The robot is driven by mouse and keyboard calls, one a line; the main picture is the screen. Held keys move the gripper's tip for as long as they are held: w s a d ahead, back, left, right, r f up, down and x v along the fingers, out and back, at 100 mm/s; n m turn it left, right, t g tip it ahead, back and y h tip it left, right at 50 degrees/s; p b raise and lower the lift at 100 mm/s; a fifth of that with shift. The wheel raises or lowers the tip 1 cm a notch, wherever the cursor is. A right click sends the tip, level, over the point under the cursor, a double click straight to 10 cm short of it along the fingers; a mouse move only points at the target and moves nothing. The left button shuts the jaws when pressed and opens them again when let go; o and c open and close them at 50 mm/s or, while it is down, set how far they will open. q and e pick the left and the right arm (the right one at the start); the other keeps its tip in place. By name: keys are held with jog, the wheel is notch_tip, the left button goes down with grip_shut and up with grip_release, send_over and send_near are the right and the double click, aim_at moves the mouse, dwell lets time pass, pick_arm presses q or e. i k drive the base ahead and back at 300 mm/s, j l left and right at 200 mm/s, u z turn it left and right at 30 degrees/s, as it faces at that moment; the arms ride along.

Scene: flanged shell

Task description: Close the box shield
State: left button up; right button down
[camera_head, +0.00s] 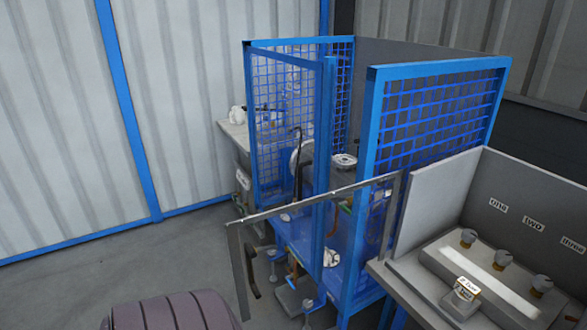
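A blue-framed box enclosure (440,71) with blue mesh walls stands right of centre. A blue-framed panel (281,53) stands at its left side, and mesh shows through it. Between this panel's right post (329,105) and the enclosure's near post (371,115) is a gap, through which a round metal part (343,160) shows inside. I cannot tell for sure which panel is the shield or how it is hinged. Neither of my grippers is in view.
A grey rail (312,198) crosses in front of the enclosure. At the lower right is a grey bench panel with several knobs, labels and a grey box with a labelled top (461,299). Floor at left (60,285) is clear.

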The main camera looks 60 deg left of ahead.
aim_at(232, 231)
jog(key=k+j+z, duration=0.1)
jog(key=j, duration=0.35)
jog(key=k+j, duration=0.1)
jog(key=j, duration=0.3)
jog(key=k+j+z, duration=0.15)
jog(key=j, duration=0.3)
jog(key=k+j+z, duration=0.1)
jog(key=j, duration=0.3)
jog(key=k+j, duration=0.2)
jog(key=j, duration=0.2)
jog(key=j+z, duration=0.1)
jog(key=j, duration=0.45)
jog(key=k+j+z, duration=0.1)
jog(key=j, duration=0.45)
jog(key=k, duration=0.05)
